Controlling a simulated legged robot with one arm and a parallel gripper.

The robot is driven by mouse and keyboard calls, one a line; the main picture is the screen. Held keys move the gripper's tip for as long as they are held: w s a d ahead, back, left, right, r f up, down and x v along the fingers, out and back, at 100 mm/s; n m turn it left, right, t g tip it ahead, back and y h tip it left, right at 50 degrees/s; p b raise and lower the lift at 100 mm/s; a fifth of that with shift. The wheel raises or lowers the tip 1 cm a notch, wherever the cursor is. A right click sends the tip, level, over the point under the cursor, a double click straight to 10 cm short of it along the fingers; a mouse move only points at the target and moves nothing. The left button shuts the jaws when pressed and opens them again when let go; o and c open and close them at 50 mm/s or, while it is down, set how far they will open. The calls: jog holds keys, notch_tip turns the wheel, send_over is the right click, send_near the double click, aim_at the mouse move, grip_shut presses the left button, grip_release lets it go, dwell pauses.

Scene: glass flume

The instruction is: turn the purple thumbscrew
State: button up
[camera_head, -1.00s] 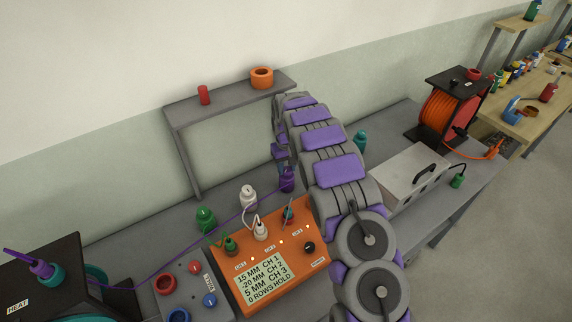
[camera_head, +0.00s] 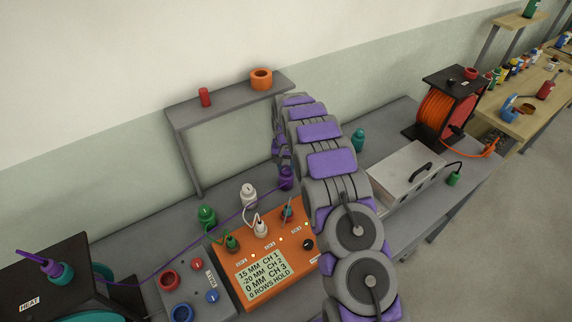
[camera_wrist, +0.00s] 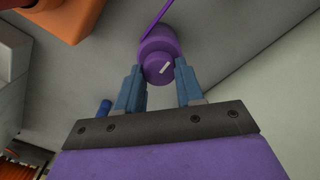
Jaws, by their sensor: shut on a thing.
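The purple thumbscrew (camera_wrist: 158,68) shows in the wrist view as a round knob with a white mark on its face. A purple cord runs up from its body. My gripper (camera_wrist: 157,72) is shut on it, one blue finger on each side. In the head view the purple fitting (camera_head: 286,179) stands at the back of the grey bench, just left of my arm. My fingers there are mostly hidden by the arm. The orange box (camera_head: 262,262) has a display (camera_head: 263,275) reading 15 MM CH 1, -20 MM CH 2, 0 MM CH 3, 0 ROWS HOLD.
White (camera_head: 248,195) and green (camera_head: 207,216) fittings stand left of the purple one, with cords to the orange box. A grey shelf (camera_head: 222,103) stands behind. A grey case (camera_head: 404,172) and an orange reel (camera_head: 441,112) are on the right.

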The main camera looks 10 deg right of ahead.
aim_at(286, 167)
jog(key=o, duration=1)
jog(key=shift+o, duration=0.2)
notch_tip(286, 167, up, 12)
jog(key=p, duration=0.1)
jog(key=shift+f, duration=0.1)
